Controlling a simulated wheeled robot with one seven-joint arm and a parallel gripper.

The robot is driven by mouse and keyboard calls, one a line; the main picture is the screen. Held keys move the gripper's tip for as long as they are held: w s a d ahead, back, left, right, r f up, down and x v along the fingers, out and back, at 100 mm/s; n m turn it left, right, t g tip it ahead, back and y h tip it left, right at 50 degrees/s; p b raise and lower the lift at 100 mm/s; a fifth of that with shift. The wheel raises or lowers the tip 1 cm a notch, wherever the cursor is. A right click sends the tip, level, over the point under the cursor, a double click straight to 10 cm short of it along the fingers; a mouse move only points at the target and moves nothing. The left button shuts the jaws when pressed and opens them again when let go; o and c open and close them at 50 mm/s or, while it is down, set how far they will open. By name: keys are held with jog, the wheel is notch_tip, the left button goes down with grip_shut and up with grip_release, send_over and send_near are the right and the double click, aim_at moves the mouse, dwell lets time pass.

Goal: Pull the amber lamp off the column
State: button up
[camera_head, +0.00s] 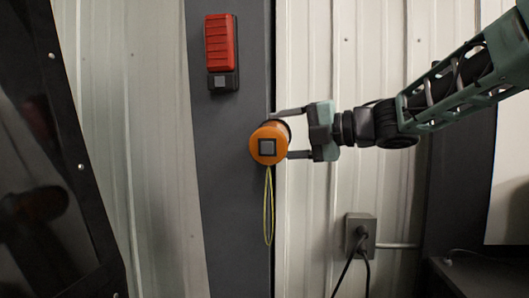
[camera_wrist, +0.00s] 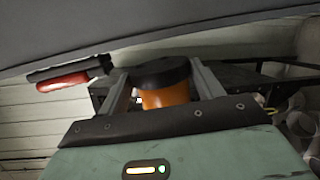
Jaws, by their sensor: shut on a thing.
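The amber lamp (camera_head: 261,150) is a short orange cylinder with a grey square on its face and a dark base. A yellow cord loop (camera_head: 268,205) hangs below it. It sits in front of the dark grey column (camera_head: 232,230), near the column's right edge. My gripper (camera_head: 281,134) reaches in from the right, shut on the lamp with one finger above and one below. In the wrist view the lamp (camera_wrist: 168,97) shows between the two fingers, its black base toward the grey column surface (camera_wrist: 150,30). Whether the base touches the column cannot be told.
A red device in a black holder (camera_head: 220,50) is on the column above the lamp; it also shows in the wrist view (camera_wrist: 65,80). A wall outlet (camera_head: 360,232) with black cables is at lower right. A dark framed panel (camera_head: 60,150) stands at left.

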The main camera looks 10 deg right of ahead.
aim_at(286, 133)
jog(key=shift+s+d+r, duration=0.5)
jog(key=shift+s+d, duration=0.05)
jog(key=shift+d, duration=0.15)
jog(key=shift+s+d+r+b, duration=0.15)
jog(key=shift+s+d+b, duration=0.05)
jog(key=shift+s+b, duration=0.15)
jog(key=shift+s+a+f+b, duration=0.1)
jog(key=shift+s+a+b, duration=0.2)
jog(key=shift+s, duration=0.45)
jog(key=shift+s+a+f+b, duration=0.1)
jog(key=shift+s+a+b, duration=0.15)
jog(key=shift+s, duration=0.45)
jog(key=shift+s+a+f+b, duration=0.1)
jog(key=shift+s+a+b, duration=0.2)
jog(key=shift+s, duration=0.45)
